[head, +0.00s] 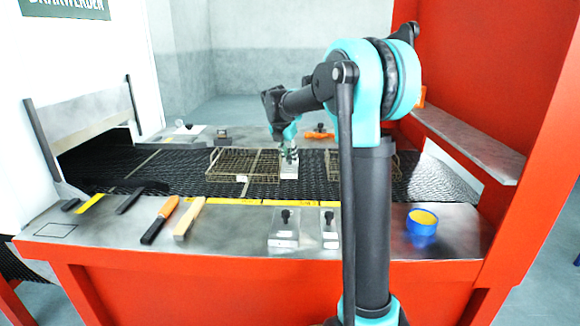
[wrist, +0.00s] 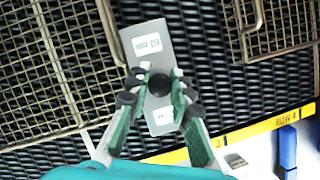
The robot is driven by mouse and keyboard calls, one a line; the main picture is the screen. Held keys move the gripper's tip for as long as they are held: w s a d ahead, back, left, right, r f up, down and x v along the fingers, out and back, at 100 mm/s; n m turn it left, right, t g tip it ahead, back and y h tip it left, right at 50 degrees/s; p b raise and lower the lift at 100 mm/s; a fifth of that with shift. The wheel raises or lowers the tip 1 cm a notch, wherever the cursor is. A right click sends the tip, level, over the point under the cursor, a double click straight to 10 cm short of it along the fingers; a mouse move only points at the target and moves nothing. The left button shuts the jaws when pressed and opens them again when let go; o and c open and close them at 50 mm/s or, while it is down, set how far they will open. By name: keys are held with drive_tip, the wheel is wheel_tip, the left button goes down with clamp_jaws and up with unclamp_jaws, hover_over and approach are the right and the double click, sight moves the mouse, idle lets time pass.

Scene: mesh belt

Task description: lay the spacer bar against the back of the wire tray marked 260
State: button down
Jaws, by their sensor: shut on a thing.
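My gripper (wrist: 157,98) is shut on the black knob of a grey spacer bar (wrist: 146,38), which carries white labels. In the head view my gripper (head: 288,152) and the bar (head: 289,170) are over the mesh belt, between two wire trays. I cannot tell whether the bar touches the belt. The left wire tray (head: 215,172) has a white tag (head: 241,178) too small to read. The right wire tray (head: 333,165) is partly hidden by my arm. In the wrist view the left tray (wrist: 40,100) lies close beside the bar; the right tray (wrist: 262,40) is farther off.
Two knobbed plates (head: 284,228) (head: 330,229) lie on the front ledge. A blue ring-shaped container (head: 421,230), an orange-handled tool (head: 160,220) and a pale-handled tool (head: 189,218) are there too. A yellow strip (wrist: 260,130) edges the belt. The belt (head: 170,175) left of the trays is clear.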

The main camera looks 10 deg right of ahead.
sight(290, 164)
drive_tip(key=shift+f, duration=1.85)
drive_tip(key=shift+f, duration=0.15)
drive_tip(key=c, duration=1.3)
unclamp_jaws()
drive_tip(key=shift+c, duration=0.2)
drive_tip(key=v, duration=1.2)
drive_tip(key=shift+r, duration=0.2)
